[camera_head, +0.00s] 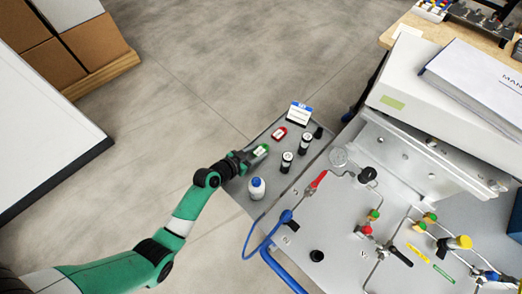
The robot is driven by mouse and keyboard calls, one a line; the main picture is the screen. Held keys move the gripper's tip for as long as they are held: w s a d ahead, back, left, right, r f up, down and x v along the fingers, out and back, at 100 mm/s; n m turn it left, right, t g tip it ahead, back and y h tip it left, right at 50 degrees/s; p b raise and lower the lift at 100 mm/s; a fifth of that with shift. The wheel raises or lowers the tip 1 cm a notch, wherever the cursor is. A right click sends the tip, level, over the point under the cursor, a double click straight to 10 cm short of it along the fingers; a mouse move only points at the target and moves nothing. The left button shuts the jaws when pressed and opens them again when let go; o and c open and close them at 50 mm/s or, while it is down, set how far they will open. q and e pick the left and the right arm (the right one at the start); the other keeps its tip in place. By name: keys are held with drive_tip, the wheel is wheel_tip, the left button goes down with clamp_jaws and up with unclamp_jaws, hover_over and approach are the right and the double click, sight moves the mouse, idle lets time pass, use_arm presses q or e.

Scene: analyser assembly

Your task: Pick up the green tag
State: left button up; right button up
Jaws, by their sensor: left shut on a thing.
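The green tag (261,150) is a small green piece with a pale label, at the left part of the grey work surface. My left gripper (250,157) reaches in from the left and is shut on the green tag. The fingers hide part of the tag, and I cannot tell whether it is clear of the surface. A similar red tag (279,133) lies just beyond it, to the upper right. My right gripper is not in view.
Black vials with white labels (287,162) stand right of my gripper. A white bottle with a blue cap (257,188) stands just below it. A blue-and-white label card (299,113) stands behind. Tubing and valves fill the grey panel (345,255) at right.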

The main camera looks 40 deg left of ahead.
sight(257, 154)
use_arm(q)
clamp_jaws()
wheel_tip(257, 154, up, 10)
drive_tip(key=p, duration=0.4)
drive_tip(key=shift+p, duration=0.35)
